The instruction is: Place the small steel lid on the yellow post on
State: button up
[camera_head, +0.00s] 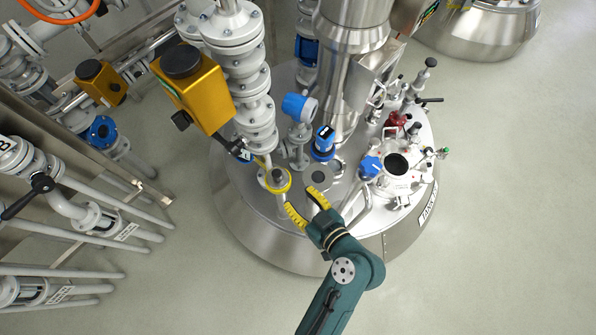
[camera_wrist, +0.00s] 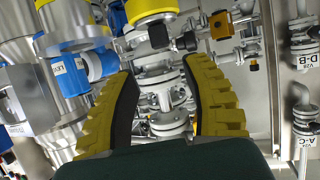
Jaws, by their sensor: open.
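A small round steel lid (camera_head: 277,177) with a dark knob appears to sit on the yellow-rimmed top of a post (camera_head: 267,187), at the left side of the reactor top in the head view. My gripper (camera_head: 301,199) is open, its two yellow fingers apart, just right of and below the post in that view. Nothing shows between the fingers. In the wrist view the open gripper (camera_wrist: 160,70) faces pale flanged piping; I cannot make out the lid or post there. A dark round opening (camera_head: 396,163) shows on the reactor top at the right.
The steel reactor top (camera_head: 245,203) carries a white flanged column (camera_head: 250,75), a blue-capped instrument (camera_head: 299,107) and a blue knob (camera_head: 370,166) around my gripper. A large yellow actuator box (camera_head: 195,90) stands up left. The floor at right is clear.

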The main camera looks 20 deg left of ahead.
jog(key=w+d+r+m+t+h, duration=0.2)
jog(key=w+d+r+t+h, duration=0.15)
jog(key=r, duration=0.75)
jog(key=w+d+r+m+t+h, duration=0.25)
jog(key=w+d+r, duration=0.2)
jog(key=r, duration=0.75)
jog(key=s+d+r+m+t+h, duration=0.1)
jog(key=s+r+m+t, duration=0.1)
jog(key=r, duration=0.5)
jog(key=s+d+r+m+t+h, duration=0.1)
jog(key=s+r+m+t+h, duration=0.1)
jog(key=r, duration=0.6)
jog(key=s+d+r+m+t+h, duration=0.2)
jog(key=s+r+t, duration=0.1)
jog(key=r, duration=0.4)
jog(key=shift+s+r+t, duration=0.3)
jog(key=shift+s+r, duration=0.05)
jog(key=shift+r, duration=0.05)
jog(key=shift+d, duration=0.1)
